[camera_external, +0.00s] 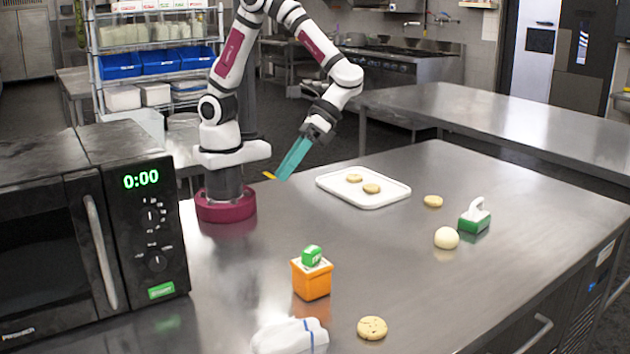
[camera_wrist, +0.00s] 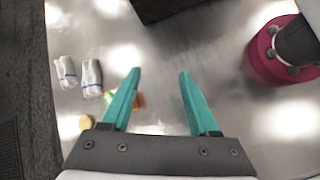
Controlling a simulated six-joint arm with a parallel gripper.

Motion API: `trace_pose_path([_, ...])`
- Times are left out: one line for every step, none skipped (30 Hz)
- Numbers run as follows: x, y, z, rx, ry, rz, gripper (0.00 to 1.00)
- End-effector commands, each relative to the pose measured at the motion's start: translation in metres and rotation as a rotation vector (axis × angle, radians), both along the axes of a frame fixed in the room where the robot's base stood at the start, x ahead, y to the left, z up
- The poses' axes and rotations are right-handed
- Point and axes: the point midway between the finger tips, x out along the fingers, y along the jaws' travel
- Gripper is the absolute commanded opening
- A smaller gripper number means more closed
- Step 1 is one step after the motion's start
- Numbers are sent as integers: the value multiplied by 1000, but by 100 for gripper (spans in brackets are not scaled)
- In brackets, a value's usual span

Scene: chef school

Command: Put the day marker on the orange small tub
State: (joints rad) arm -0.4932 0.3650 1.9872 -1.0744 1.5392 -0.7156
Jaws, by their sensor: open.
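The orange small tub (camera_external: 311,281) stands upright at the front middle of the steel table in the external view. A small green block with a white label, which looks like the day marker (camera_external: 312,255), rests on the tub's pale top. My gripper (camera_external: 281,176) is raised behind and left of the tub, well apart from it, with teal fingers. In the wrist view my gripper (camera_wrist: 159,73) is open, with nothing between its fingers. There the tub (camera_wrist: 140,100) shows partly behind the left finger, with some green of the marker beside it.
A microwave (camera_external: 154,215) stands at the left. A white folded cloth (camera_external: 290,337) and a cookie (camera_external: 372,328) lie near the tub. A white tray (camera_external: 362,187) with cookies, a pale ball (camera_external: 446,238) and a green white-handled item (camera_external: 474,218) are farther right. The table's middle is clear.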

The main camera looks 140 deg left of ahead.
Motion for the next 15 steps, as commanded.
trace_pose_path([-35,-18,16,112,-92,-240,61])
trace_pose_path([-56,-23,22,180,-147,-394,61])
trace_pose_path([-84,-25,27,264,-217,-601,61])
trace_pose_path([-103,-23,30,324,-265,-749,61])
trace_pose_path([-119,-20,32,378,-308,-888,61])
trace_pose_path([-137,-14,33,443,-359,-1057,61])
trace_pose_path([-147,-9,34,486,-389,-1170,61])
trace_pose_path([-155,-4,34,522,-415,-1267,61])
trace_pose_path([-163,3,34,562,-441,-1374,61])
trace_pose_path([-167,7,33,585,-452,-1437,61])
trace_pose_path([-170,10,33,604,-463,-1485,61])
trace_pose_path([-172,13,33,620,-472,-1529,61])
trace_pose_path([-173,14,33,628,-476,-1551,61])
trace_pose_path([-174,15,33,631,-478,-1562,61])
trace_pose_path([-174,16,33,633,-478,-1566,61])
